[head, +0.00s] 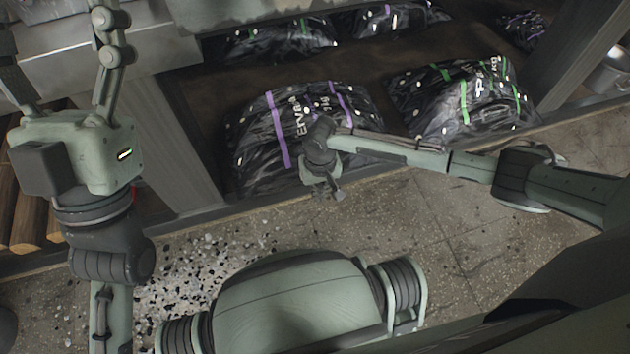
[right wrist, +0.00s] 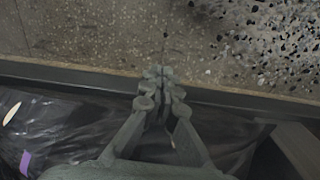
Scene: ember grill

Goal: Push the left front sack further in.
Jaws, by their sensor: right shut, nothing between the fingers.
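The left front sack (head: 262,135) is black and glossy, with two purple stripes and white lettering. It lies on the low shelf near its front edge. My right gripper (head: 334,192) is shut and empty at the sack's front right, and my wrist covers part of that side. I cannot tell whether it touches the sack. In the right wrist view, the shut fingers (right wrist: 160,88) reach across the shelf's front edge, and the dark sack with a purple patch (right wrist: 25,162) shows at lower left. My left gripper (head: 58,40) is at the upper left with its fingers wide apart, away from the sack.
A green-striped sack (head: 440,98) lies to the right on the shelf, with more sacks (head: 280,40) behind. A grey post (head: 160,140) stands left of the left front sack. The shelf's front lip (head: 195,217) borders the floor, where dark and pale bits (head: 205,270) are scattered.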

